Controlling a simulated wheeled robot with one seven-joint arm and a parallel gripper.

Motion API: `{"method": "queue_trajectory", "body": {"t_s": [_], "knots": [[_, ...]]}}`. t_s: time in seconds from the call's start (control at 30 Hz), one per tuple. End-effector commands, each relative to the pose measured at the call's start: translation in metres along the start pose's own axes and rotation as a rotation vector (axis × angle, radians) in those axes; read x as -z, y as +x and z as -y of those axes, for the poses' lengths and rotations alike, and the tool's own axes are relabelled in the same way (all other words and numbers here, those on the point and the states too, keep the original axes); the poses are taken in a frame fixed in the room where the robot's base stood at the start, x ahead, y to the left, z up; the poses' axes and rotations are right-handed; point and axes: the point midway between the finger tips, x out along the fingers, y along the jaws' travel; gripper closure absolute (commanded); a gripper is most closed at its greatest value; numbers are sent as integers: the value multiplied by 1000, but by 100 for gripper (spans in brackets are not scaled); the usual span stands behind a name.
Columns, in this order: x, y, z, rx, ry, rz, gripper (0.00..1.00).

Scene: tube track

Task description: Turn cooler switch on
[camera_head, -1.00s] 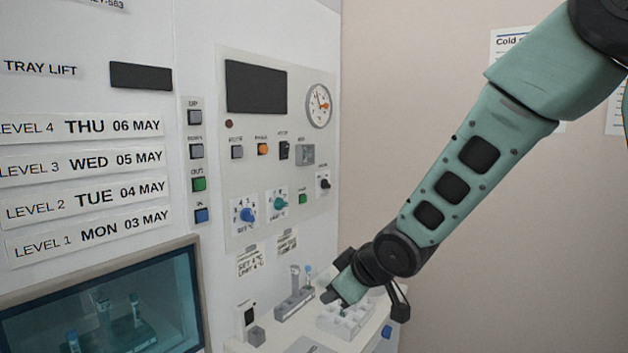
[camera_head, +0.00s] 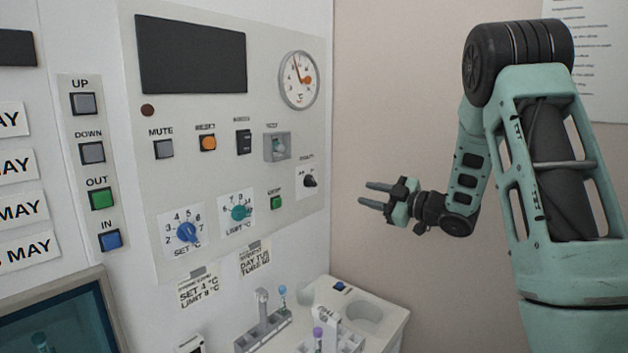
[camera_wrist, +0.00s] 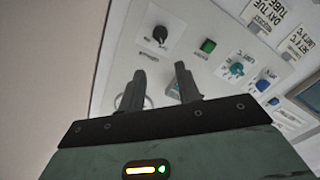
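The control panel (camera_head: 140,120) fills the left wall. A black rocker switch (camera_head: 243,141) and a switch in a grey housing with a clear-looking cover (camera_head: 278,147) sit in its button row. Their labels are too blurred to tell which is the cooler switch. A black knob (camera_head: 310,181) is at the panel's right edge; it also shows in the wrist view (camera_wrist: 159,36). My gripper (camera_head: 376,194) is open and empty, right of the panel and apart from it, with its fingers pointing left. In the wrist view my gripper (camera_wrist: 160,72) faces the panel, partly hiding the housing and the gauge.
The panel also has a green button (camera_head: 277,202), a teal limit knob (camera_head: 239,212), a blue set knob (camera_head: 187,232) and a round gauge (camera_head: 299,80). Below, a white counter (camera_head: 385,322) holds racks with tubes. The space between gripper and panel looks clear.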

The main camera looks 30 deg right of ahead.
Motion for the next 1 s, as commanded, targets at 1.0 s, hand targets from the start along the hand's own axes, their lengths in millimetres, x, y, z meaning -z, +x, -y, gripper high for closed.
{"method": "queue_trajectory", "body": {"t_s": [1.0], "knots": [[2, 168, 0, 2, 0, -1, 66]]}}
